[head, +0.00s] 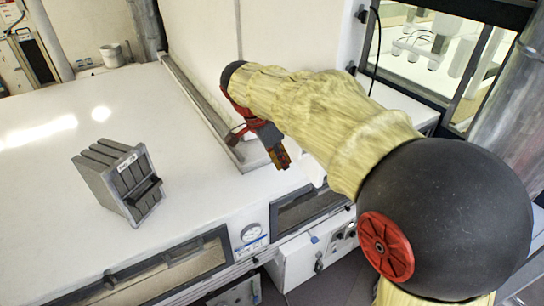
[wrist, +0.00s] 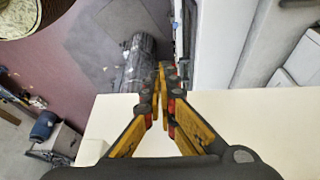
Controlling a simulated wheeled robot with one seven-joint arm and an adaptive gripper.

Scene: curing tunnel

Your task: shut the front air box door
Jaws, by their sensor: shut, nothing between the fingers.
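My gripper (head: 281,158) is shut and empty. In the head view its orange fingers point down over the right front part of the white machine top. In the wrist view its fingertips (wrist: 161,72) meet above a pale edge and the floor beyond. I cannot tell whether this is the front air box door, or how far that door stands open. My arm hides part of this corner.
A grey slotted box (head: 122,180) stands on the white machine top (head: 60,225). A metal rail (head: 205,110) runs along the raised white housing. The wrist view shows a dark ribbed cylinder (wrist: 138,60) on the floor.

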